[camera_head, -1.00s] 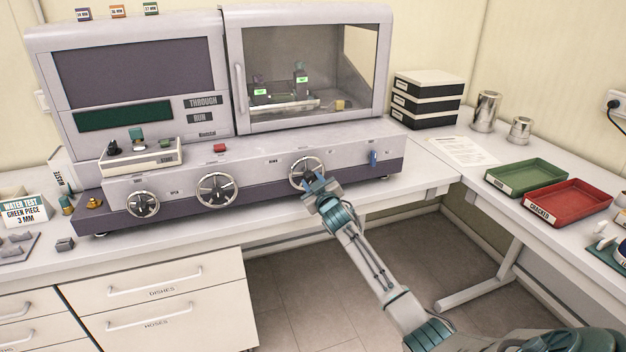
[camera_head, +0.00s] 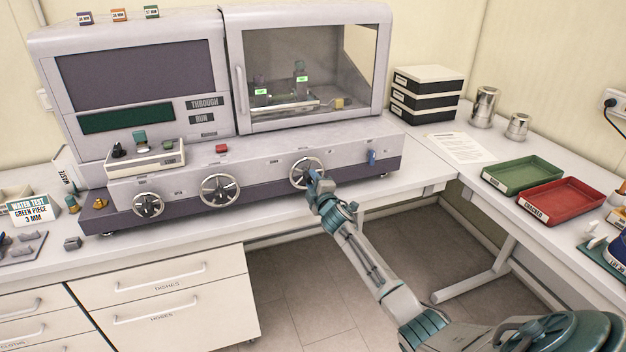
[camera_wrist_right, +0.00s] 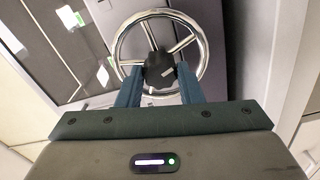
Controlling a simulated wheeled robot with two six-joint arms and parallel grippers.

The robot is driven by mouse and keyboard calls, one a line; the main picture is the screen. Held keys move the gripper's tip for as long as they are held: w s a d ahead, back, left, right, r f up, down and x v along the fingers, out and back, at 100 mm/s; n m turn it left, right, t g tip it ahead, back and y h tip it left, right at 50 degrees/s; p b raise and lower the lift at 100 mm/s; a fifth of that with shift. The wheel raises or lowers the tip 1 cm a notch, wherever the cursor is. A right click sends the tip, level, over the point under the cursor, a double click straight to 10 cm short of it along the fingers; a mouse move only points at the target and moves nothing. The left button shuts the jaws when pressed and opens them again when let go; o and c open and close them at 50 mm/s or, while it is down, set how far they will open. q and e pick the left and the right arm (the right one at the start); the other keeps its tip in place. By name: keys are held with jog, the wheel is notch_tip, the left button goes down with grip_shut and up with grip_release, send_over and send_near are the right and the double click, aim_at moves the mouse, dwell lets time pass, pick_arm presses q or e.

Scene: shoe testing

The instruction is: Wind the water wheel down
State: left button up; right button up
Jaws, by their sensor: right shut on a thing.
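A row of three chrome hand wheels sits on the front of the grey test machine: the left wheel (camera_head: 148,204), the middle wheel (camera_head: 220,189) and the right wheel (camera_head: 296,173). Their small labels are too small to read, so I cannot tell by name which is the water wheel. My right gripper (camera_head: 314,176) is at the right wheel. In the right wrist view its two fingers (camera_wrist_right: 158,77) are shut on the dark hub knob of that wheel, with the chrome rim (camera_wrist_right: 118,42) around them. My left gripper is not in view.
A blue lever (camera_head: 371,157) is right of the wheel, and a red button (camera_head: 221,148) is on the ledge. The glass chamber (camera_head: 308,70) is above. A green tray (camera_head: 523,174) and red tray (camera_head: 560,200) lie on the right bench. Open floor lies below my right arm.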

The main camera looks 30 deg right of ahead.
jog(key=shift+n, duration=0.9)
jog(key=shift+p, duration=0.3)
jog(key=o, duration=1)
jog(key=shift+b+v, duration=1.2)
jog(key=shift+v, duration=4.25)
